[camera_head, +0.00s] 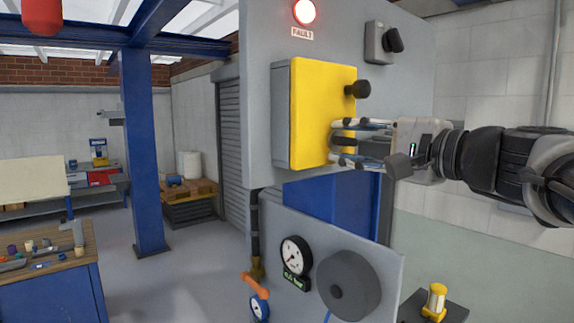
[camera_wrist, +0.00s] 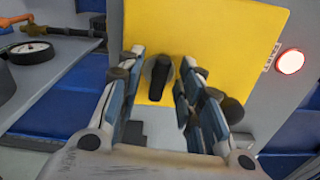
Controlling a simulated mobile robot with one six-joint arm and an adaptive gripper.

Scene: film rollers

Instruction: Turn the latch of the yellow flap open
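The yellow flap (camera_head: 312,112) is closed flat on a grey box on the grey panel; it also fills the middle of the wrist view (camera_wrist: 215,35). Its dark latch (camera_wrist: 160,77) stands out from the flap, nearly upright in the wrist view. In the head view the latch (camera_head: 343,141) shows partly between the fingers. My gripper (camera_head: 337,142) is open at the flap, with one finger on each side of the latch. In the wrist view, gaps show between the latch and both fingers of my gripper (camera_wrist: 162,60).
A lit red fault lamp (camera_head: 304,11) and a black rotary switch (camera_head: 388,41) are above the flap. Below are a pressure gauge (camera_head: 296,256), a grey roller disc (camera_head: 349,284) and an orange valve handle (camera_head: 256,284). A blue post (camera_head: 143,150) stands farther left.

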